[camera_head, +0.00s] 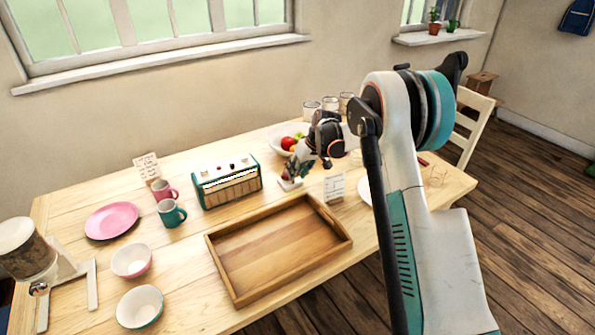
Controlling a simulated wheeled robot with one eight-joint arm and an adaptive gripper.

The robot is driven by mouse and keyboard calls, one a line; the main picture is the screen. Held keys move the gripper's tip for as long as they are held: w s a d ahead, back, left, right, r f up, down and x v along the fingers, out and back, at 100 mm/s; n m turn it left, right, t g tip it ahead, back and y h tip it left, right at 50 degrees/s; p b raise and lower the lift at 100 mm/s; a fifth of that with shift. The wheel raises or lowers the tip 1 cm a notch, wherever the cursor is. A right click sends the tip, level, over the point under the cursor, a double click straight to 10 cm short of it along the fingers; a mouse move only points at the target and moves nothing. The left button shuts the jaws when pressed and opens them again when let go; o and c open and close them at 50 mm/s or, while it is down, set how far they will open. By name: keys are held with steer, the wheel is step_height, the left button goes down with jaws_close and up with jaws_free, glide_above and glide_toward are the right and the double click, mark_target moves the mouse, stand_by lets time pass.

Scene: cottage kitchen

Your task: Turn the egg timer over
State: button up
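My gripper (300,168) is over the table behind the tray, just right of the radio, with its dark fingers pointing down and to the left. A small whitish object (289,184) with a flat base stands on the table at the fingertips. It may be the egg timer, but it is small and partly covered by the fingers, so I cannot be sure. I cannot tell whether the fingers touch it or are closed on it. No other egg timer is clearly visible.
An empty wooden tray (222,262) lies in front. A teal radio (228,186) stands left of the gripper, a fruit bowl (276,137) behind it, and a white card (334,187) to its right. Mugs (170,213), a pink plate (111,220) and bowls (140,306) are on the left.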

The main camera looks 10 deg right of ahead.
stand_by(0.3)
steer(key=v, duration=1.2)
